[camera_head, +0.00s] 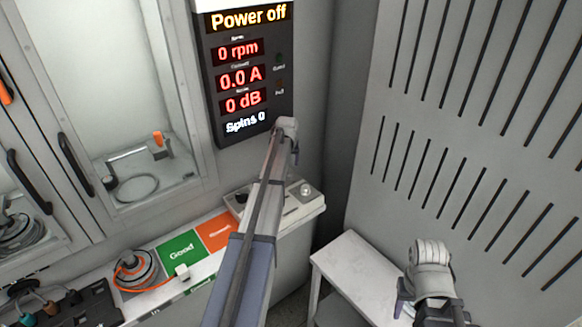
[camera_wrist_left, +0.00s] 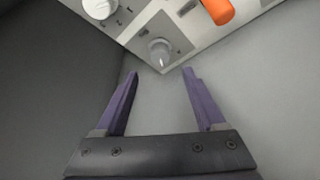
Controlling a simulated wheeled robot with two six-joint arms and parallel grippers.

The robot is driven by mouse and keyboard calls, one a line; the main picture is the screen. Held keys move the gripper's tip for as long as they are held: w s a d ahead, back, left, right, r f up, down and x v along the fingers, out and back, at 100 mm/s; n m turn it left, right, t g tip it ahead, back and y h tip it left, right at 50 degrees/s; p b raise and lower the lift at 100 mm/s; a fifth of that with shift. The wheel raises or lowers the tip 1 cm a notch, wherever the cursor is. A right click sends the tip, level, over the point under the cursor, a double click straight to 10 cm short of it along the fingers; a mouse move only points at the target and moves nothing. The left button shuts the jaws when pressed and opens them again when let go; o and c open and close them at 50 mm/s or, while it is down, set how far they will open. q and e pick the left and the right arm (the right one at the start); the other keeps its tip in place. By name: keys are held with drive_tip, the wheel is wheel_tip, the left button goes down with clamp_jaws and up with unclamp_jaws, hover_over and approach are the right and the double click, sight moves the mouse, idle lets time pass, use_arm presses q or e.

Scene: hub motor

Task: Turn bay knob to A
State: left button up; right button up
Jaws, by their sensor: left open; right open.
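A control box (camera_head: 300,208) sits at the right end of the bench, below the display, partly behind my left arm. In the left wrist view, a grey knob (camera_wrist_left: 160,50) on a darker plate at the box's corner has a light pointer mark facing my gripper. A larger white knob (camera_wrist_left: 100,7) is at upper left. The small labels are unreadable, so I cannot tell which knob is the bay knob. My left gripper (camera_wrist_left: 160,72) is open and empty, its fingertips just short of the grey knob. My right gripper (camera_head: 428,302) is open and empty over the small table.
An orange part (camera_wrist_left: 217,9) is on the box. The display (camera_head: 243,75) reads Power off, 0 rpm. A motor with orange cable (camera_head: 135,270) sits left of the green Good mat (camera_head: 181,250). A white side table (camera_head: 355,268) stands at right, beside a slotted wall.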

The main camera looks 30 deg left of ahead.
use_arm(q)
drive_tip(key=shift+s, duration=0.1)
use_arm(e)
drive_tip(key=shift+s+f, duration=0.1)
drive_tip(key=shift+s, duration=0.05)
use_arm(q)
drive_tip(key=b+x, duration=0.7)
drive_tip(key=x, duration=0.1)
use_arm(e)
wheel_tip(320, 180, down, 7)
drive_tip(key=shift+f, duration=0.1)
use_arm(q)
drive_tip(key=shift+r, duration=0.1)
drive_tip(key=shift+c, duration=0.3)
clamp_jaws()
